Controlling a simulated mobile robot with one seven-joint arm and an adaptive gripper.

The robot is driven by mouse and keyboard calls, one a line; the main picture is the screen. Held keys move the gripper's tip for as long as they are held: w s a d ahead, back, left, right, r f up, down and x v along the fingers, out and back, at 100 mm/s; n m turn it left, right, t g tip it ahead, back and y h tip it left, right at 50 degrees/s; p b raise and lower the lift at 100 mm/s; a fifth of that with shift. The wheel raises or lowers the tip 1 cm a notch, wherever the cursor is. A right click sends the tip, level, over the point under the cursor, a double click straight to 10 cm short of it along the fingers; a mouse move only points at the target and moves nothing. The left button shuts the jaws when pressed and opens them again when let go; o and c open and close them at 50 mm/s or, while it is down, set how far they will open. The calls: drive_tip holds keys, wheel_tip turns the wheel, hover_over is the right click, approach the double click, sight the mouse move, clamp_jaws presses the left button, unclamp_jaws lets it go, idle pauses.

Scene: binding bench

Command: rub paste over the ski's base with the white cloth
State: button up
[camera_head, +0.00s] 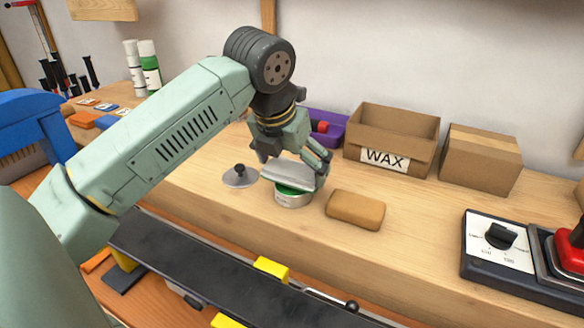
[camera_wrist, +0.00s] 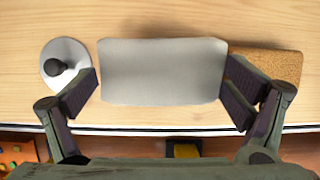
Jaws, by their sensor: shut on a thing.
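My gripper (camera_head: 292,160) is shut on the pale grey-white cloth (camera_head: 287,177), a folded pad. In the wrist view the cloth (camera_wrist: 163,72) spans the space between the two fingers. The cloth is right over the open round tin (camera_head: 293,200) with green paste, hiding part of its mouth; whether it touches the paste I cannot tell. The tin's lid (camera_head: 240,176) with a dark knob lies to its left on the bench. The dark ski (camera_head: 190,262) lies along the bench's front, partly behind my arm, with yellow clamps (camera_head: 272,268) at its edge.
A cork block (camera_head: 355,209) lies just right of the tin. Behind stand an open WAX box (camera_head: 392,140), a closed carton (camera_head: 480,160) and a purple bin (camera_head: 326,122). A dial unit with a red-handled iron (camera_head: 569,250) is at the right.

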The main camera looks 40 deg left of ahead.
sight(292, 170)
drive_tip(key=shift+r+p, duration=1.2)
drive_tip(key=shift+r, duration=1.5)
